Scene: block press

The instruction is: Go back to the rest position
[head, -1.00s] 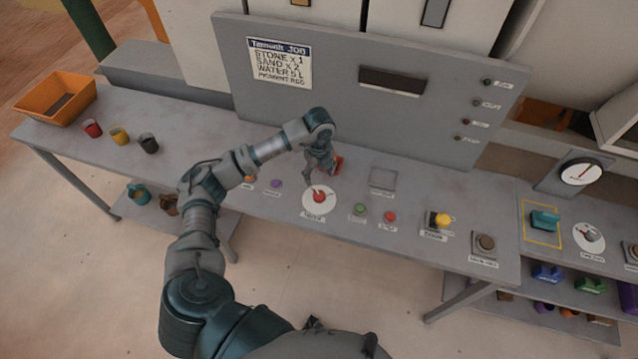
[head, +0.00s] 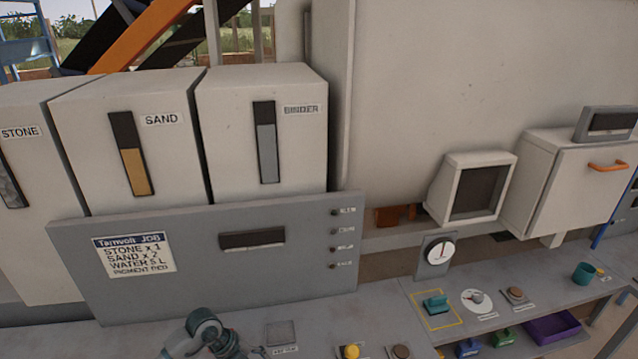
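My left arm shows only at the bottom edge of the head view, low over the near bench in front of the grey panel. Its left gripper (head: 228,347) is partly cut off by the frame edge, and I cannot tell whether its fingers are open or shut. No held object shows. My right gripper is not in view.
The grey panel (head: 205,285) with a job sheet (head: 134,254) stands behind the bench. Behind it are the stone, sand (head: 130,140) and binder (head: 262,130) bins. A yellow knob (head: 351,351), teal handle (head: 436,305), gauge (head: 439,251) and teal cup (head: 584,273) are at right.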

